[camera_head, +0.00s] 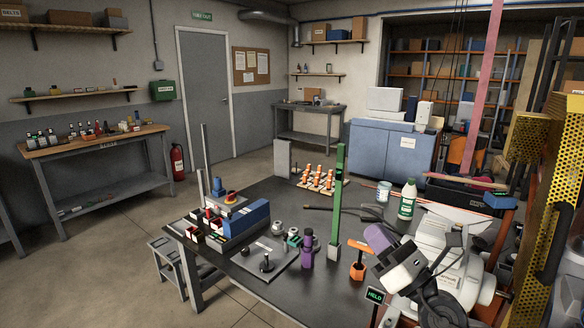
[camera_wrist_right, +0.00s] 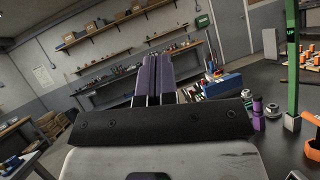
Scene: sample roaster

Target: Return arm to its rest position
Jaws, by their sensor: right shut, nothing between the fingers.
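My right gripper (camera_head: 377,235) is at the right of the head view, above the near right part of the dark table (camera_head: 330,205). Its purple fingers are shut with nothing between them. In the right wrist view the two fingers (camera_wrist_right: 153,78) lie side by side, pointing away over the room. The fingers look clear of the things on the table. My left gripper is not in view.
A green post (camera_head: 339,190) stands on the table left of my right gripper. A purple item (camera_head: 307,251) and an orange holder (camera_head: 357,270) stand near it. A yellow perforated panel (camera_head: 545,200) bounds the right.

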